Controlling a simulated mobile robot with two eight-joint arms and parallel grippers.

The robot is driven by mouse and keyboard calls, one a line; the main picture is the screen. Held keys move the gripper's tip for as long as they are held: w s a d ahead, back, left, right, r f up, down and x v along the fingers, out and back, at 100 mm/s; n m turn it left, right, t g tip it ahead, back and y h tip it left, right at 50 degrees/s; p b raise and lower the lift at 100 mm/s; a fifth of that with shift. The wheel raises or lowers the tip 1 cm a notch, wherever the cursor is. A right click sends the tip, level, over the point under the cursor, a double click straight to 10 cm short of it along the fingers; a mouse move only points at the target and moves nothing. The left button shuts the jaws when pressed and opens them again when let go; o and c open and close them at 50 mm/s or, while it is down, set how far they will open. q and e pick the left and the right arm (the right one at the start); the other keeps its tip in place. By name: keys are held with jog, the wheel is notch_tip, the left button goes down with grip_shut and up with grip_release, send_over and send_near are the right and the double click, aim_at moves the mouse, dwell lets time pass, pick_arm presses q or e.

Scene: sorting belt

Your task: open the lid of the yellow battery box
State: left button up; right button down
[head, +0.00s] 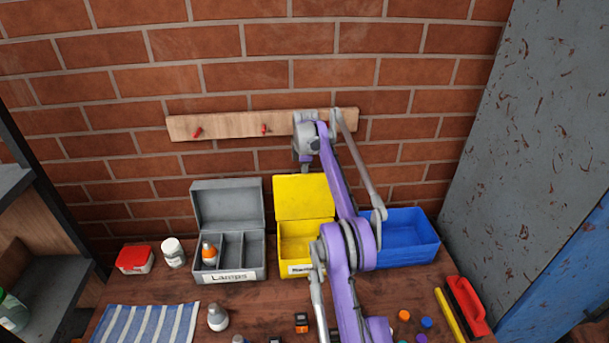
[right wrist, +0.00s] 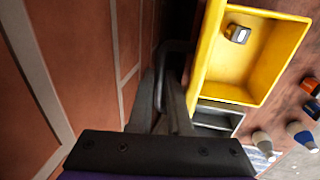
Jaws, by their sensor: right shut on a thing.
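The yellow battery box (head: 296,232) stands on the table against the brick wall, with a partly hidden label on its front. Its yellow lid (head: 300,196) stands raised at the back, and the inside is open to view. In the right wrist view the box (right wrist: 262,95) shows a small dark and pale item (right wrist: 237,34) inside it. My right gripper (head: 305,168) is at the top edge of the lid, shut on it. The fingers (right wrist: 178,105) show beside the lid, close to the wall. My right arm hides the box's right side. My left gripper is not in view.
A grey lamps box (head: 262,272) with an open lid stands left of the yellow box, and a blue bin (head: 405,240) stands right. A wooden rail (head: 225,124) is on the wall above. A striped cloth (head: 145,322) and several small items lie in front.

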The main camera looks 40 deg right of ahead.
jog(key=c, duration=1.1)
grip_release()
jog(key=shift+w+d, duration=0.25)
jog(key=shift+w, duration=0.05)
jog(key=shift+o, duration=1.1)
jog(key=shift+w+f, duration=0.15)
jog(key=shift+w, duration=0.05)
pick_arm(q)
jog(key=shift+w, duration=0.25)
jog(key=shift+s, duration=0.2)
pick_arm(e)
jog(key=shift+s+f, duration=0.15)
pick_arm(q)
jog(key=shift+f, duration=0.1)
pick_arm(e)
jog(key=shift+a, duration=0.1)
